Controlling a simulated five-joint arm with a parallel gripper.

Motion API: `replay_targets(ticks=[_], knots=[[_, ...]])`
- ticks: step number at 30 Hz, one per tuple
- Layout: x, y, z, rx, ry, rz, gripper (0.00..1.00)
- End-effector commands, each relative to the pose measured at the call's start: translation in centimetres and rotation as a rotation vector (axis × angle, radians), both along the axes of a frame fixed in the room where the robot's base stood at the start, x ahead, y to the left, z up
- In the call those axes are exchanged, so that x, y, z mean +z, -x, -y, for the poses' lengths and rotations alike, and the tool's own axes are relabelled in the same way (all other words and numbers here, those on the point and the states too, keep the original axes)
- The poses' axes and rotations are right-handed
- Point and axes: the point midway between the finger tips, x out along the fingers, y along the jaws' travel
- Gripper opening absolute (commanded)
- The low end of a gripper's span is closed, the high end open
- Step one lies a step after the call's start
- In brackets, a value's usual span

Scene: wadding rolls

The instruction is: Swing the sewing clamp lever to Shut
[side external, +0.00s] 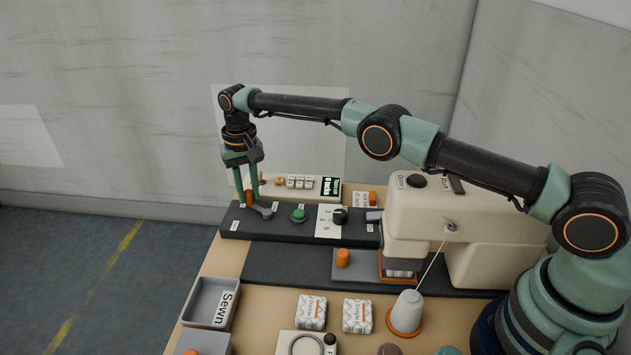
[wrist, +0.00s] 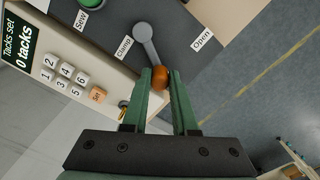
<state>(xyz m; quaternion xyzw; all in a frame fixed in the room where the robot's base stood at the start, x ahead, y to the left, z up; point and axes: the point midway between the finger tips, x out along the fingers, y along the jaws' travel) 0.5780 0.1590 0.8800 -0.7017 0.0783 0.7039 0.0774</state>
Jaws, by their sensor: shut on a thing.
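The sewing clamp lever is a grey arm on a round grey pivot (wrist: 143,32) with an orange-brown knob (wrist: 161,76) at its end. In the wrist view it points from the pivot down toward my gripper, between a "Clamp" label (wrist: 124,48) and an "Open" label (wrist: 202,40). No "Shut" label is visible. My gripper (wrist: 160,72) is shut on the knob, one green finger on each side. In the side view my gripper (side external: 247,198) reaches down at the left end of the dark panel (side external: 286,232), with the lever (side external: 263,211) beside it.
A cream keypad unit (side external: 297,184) reading "0 tacks" stands just behind the panel. A green button (side external: 299,215) and a black dial (side external: 340,216) lie to the lever's right. The sewing machine (side external: 425,215) stands farther right. A "Sewn" bin (side external: 210,302) is in front.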

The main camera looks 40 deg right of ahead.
Motion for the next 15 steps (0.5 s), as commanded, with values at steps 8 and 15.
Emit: replay_targets(ticks=[8, 15], knots=[[0.25, -0.18, 0.09, -0.005, -0.002, 0.007, 0.0], [0.18, -0.12, 0.09, -0.004, -0.001, 0.004, 0.57]])
